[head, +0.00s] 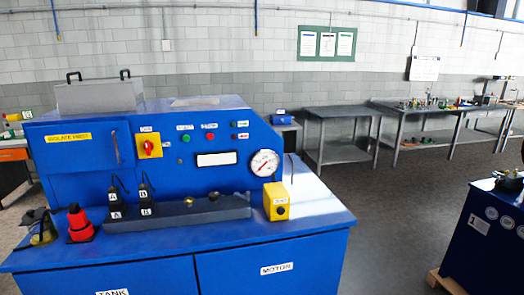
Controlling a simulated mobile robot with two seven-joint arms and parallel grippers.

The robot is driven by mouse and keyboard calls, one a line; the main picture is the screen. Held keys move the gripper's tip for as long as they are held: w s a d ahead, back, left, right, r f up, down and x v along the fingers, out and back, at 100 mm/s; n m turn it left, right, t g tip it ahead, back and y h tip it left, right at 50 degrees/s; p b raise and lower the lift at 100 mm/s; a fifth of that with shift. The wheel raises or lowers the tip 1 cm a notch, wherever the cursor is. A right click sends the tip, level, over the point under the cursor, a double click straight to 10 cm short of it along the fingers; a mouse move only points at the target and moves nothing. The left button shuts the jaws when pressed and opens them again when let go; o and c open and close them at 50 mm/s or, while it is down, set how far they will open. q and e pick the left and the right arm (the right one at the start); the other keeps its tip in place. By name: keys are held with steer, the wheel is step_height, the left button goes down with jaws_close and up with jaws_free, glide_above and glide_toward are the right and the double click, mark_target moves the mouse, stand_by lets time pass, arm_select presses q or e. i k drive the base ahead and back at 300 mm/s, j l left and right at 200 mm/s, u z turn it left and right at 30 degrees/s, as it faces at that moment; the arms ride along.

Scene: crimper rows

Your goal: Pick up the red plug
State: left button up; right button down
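The red plug (79,224) stands upright on the left part of the blue machine's top (160,246). It is red with a dark band around its lower part. It stands just right of a dark fitting with a yellowish base and left of the black connector labelled A. Nothing touches it from above. Neither of my grippers shows in the head view.
Black connectors A (116,205) and B (147,200) stand near the plug. A dark fitting (42,229) is at its left. A yellow box (276,201) sits at the right. Grey tables (340,135) stand behind; another blue machine (488,225) is at right, with open floor between.

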mark_target(76, 215)
steer(key=u, duration=1.4)
